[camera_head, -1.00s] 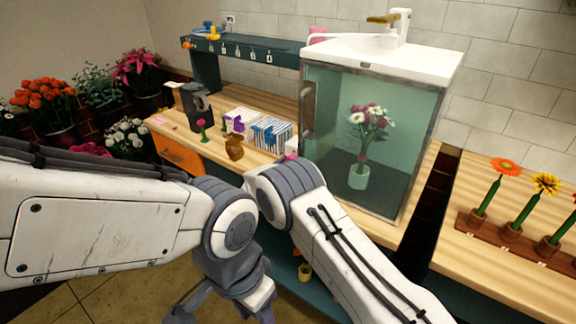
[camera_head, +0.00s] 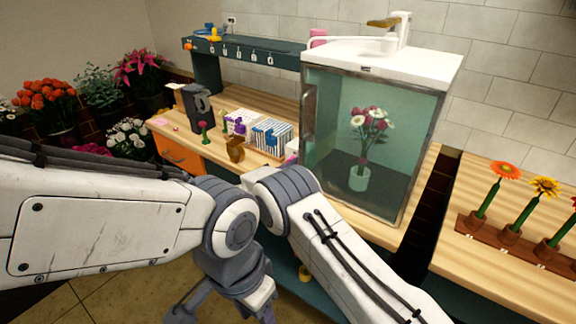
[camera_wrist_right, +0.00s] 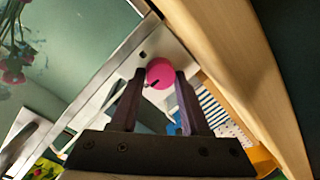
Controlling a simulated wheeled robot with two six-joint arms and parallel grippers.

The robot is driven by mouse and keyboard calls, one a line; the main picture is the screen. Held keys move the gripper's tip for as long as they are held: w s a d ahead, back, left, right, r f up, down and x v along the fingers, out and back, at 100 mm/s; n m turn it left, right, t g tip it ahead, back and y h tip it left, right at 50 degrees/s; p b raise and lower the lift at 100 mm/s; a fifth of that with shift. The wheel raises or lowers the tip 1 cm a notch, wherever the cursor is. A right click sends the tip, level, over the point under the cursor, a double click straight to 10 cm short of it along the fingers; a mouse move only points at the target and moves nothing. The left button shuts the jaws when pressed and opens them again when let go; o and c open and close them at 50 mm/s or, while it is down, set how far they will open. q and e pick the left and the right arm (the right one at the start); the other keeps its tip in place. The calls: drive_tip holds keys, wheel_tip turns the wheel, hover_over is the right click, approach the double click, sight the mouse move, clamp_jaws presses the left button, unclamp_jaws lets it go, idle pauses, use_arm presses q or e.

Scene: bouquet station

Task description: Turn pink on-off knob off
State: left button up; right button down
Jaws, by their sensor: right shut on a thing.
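The pink knob (camera_wrist_right: 160,72) is round, with a dark mark on its lower left. It sits on a pale panel at the edge of the glass-fronted cabinet (camera_head: 405,70). In the right wrist view my right gripper (camera_wrist_right: 160,78) has one dark finger on each side of the knob and is shut on it. In the head view my right arm bends by the cabinet's lower left; its fingertips and the knob's face are hidden there. My left arm comes in from the left; its fingertips do not show.
Striped boxes (camera_head: 272,136) and a small brown object (camera_head: 235,149) stand on the wooden counter (camera_head: 270,103) left of the cabinet. A vase of flowers (camera_head: 359,178) is behind the glass. Flowers in holders (camera_head: 508,235) stand on the right counter.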

drive_tip(key=shift+n, duration=0.4)
drive_tip(key=c, duration=0.7)
unclamp_jaws()
drive_tip(key=shift+s, duration=0.1)
